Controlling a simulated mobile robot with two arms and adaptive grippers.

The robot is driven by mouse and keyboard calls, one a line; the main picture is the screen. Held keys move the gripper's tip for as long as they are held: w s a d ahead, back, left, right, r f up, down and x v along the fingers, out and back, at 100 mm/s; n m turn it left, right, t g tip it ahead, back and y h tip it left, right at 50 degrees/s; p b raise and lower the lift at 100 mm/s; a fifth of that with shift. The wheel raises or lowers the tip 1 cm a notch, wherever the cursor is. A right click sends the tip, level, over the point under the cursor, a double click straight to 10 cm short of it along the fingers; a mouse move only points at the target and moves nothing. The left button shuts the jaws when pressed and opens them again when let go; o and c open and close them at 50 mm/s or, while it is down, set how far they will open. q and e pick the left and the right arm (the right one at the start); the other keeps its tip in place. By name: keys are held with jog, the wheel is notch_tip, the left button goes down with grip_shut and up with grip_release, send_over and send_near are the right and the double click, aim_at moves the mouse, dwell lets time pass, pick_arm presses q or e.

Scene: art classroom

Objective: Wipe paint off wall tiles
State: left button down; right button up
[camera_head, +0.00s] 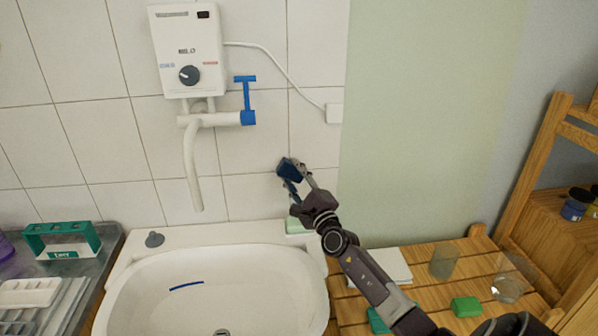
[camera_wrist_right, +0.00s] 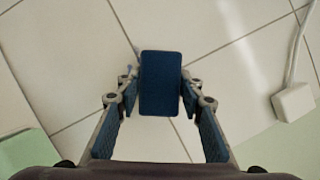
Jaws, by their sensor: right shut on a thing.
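My right gripper (camera_head: 290,180) reaches up from the lower right to the white wall tiles (camera_head: 250,148), to the right of the sink tap. It is shut on a dark blue block (camera_head: 285,166), perhaps a sponge, held at or very near the tiles. In the right wrist view the block (camera_wrist_right: 160,84) sits between the blue-padded fingers, in front of the tiles (camera_wrist_right: 215,35). A small blue spot beside the left fingertip there may be paint or part of the finger; I cannot tell. The block hides the tile behind it. My left gripper is not in view.
A white sink (camera_head: 215,262) with a blue streak inside is below. A water heater (camera_head: 188,48) with a white spout and blue-handled valve (camera_head: 247,105) is left of my gripper. A wall socket (camera_head: 334,113) is above right. A wooden slatted table (camera_head: 440,283) holds glasses and green blocks.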

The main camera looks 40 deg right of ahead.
aim_at(280, 175)
jog(key=shift+w+a+p, duration=0.2)
jog(key=shift+w+a, duration=0.15)
jog(key=shift+a, duration=0.2)
jog(key=shift+w+a+p, duration=0.15)
jog(key=shift+w+a, duration=0.2)
jog(key=shift+a, duration=0.2)
jog(key=shift+w+a+r+p, duration=0.15)
jog(key=shift+w+a+p, duration=0.2)
jog(key=shift+a, duration=0.15)
jog(key=shift+w+a, duration=0.5)
jog(key=shift+a, duration=0.35)
jog(key=shift+s+a+p, duration=0.45)
jog(key=shift+p, duration=0.45)
jog(key=shift+s+a+p, duration=0.35)
jog(key=shift+s, duration=0.3)
jog(key=shift+s+a+p, duration=0.35)
jog(key=shift+s+a, duration=0.05)
jog(key=shift+s, duration=0.3)
jog(key=shift+s+a+p, duration=0.35)
jog(key=shift+s, duration=0.3)
